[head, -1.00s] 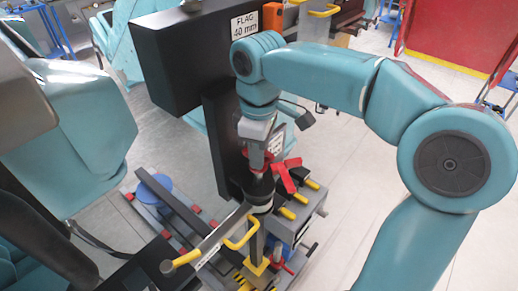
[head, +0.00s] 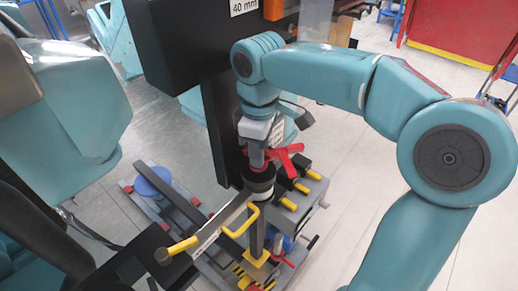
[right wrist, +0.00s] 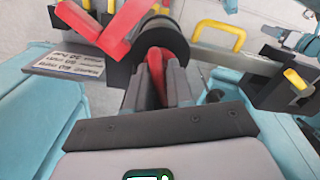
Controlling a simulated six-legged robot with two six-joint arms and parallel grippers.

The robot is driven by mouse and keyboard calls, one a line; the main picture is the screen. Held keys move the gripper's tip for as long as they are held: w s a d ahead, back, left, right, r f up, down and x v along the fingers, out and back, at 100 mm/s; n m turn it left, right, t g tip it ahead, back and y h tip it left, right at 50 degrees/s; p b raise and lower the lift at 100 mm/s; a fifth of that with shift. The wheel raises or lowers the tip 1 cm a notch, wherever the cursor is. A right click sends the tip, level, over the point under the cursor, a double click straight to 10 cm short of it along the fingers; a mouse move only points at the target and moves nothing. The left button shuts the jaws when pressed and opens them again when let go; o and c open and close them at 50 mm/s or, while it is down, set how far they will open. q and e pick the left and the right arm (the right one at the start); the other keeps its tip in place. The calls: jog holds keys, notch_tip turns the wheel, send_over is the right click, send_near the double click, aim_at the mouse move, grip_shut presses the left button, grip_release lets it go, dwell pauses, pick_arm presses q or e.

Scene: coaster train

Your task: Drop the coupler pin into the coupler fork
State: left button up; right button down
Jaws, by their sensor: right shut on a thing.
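My right gripper (head: 258,160) reaches down from above and is shut on a narrow red piece (right wrist: 156,75), which shows between its fingers in the right wrist view. Just beyond the fingertips is a black round collar (head: 258,178), also in the right wrist view (right wrist: 172,38). A red forked lever (head: 289,162) stands out beside it. Below the collar a grey upright post (head: 257,236) runs down to a yellow base (head: 257,257). I cannot tell which part is the coupler pin or fork, or whether the red piece touches the collar. My left gripper is not in view.
A labelled grey bar (head: 217,228) with a yellow handle (head: 240,222) runs to the lower left of the collar. A black column with a sign (head: 243,6) stands close behind. Yellow-tipped levers (head: 290,188) lie to the right.

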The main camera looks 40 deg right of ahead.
jog(key=c, duration=0.9)
grip_release()
jog(key=shift+s, duration=0.1)
notch_tip(320, 180, up, 16)
jog(key=p, duration=0.3)
jog(key=shift+r, duration=0.2)
